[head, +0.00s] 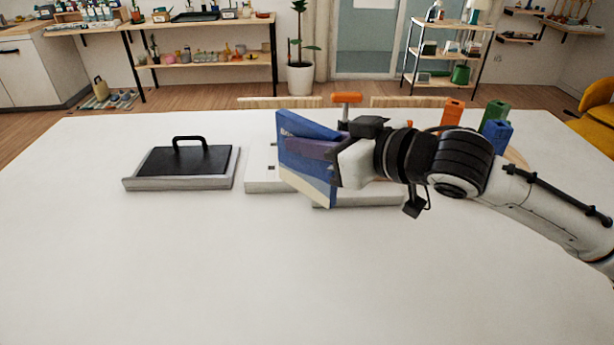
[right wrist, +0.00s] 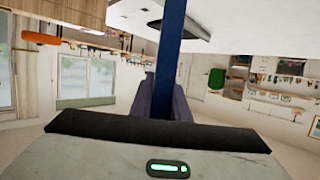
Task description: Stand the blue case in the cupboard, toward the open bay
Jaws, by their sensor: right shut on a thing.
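In the right wrist view the case (right wrist: 170,45) shows edge-on as a blue strip between the fingers (right wrist: 166,100). A low white unit (head: 262,175) stands behind the case. It may be the cupboard, but the case and gripper hide much of it, and I cannot make out an open bay. My left gripper is not in view.
A grey tray-like base (head: 180,184) with a black handled panel (head: 185,160) lies to the left. An orange handle (head: 346,98) rises behind my wrist. Orange (head: 452,111), green (head: 495,112) and blue (head: 497,136) blocks stand at right. The front of the white table (head: 200,270) is clear.

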